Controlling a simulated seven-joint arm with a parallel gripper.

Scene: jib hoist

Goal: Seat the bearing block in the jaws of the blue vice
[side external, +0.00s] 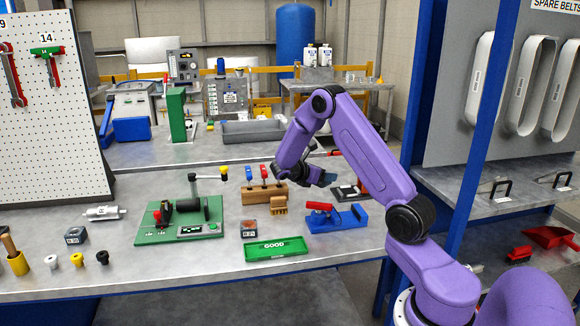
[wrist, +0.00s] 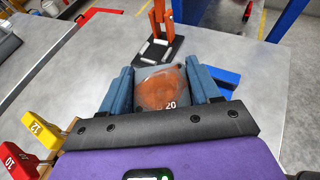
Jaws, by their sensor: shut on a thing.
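My gripper (side external: 325,178) is above the bench, behind and above the blue vice (side external: 335,218), which has a red handle. In the wrist view, my gripper's blue fingers (wrist: 164,90) are shut on a block (wrist: 165,84) with a worn brown-orange face and the number 20, taken as the bearing block. It is held off the bench. Part of a blue thing, likely the vice (wrist: 228,77), shows beyond the right finger. The vice's jaws are hidden in the wrist view and too small to judge in the side view.
A wooden rack (side external: 265,194) with coloured handles stands left of my gripper. An orange tool on a black plate (wrist: 153,50) is beyond the block. A green GOOD tray (side external: 276,249) and a small marked block (side external: 249,229) lie left of the vice. A green fixture (side external: 180,222) is farther left.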

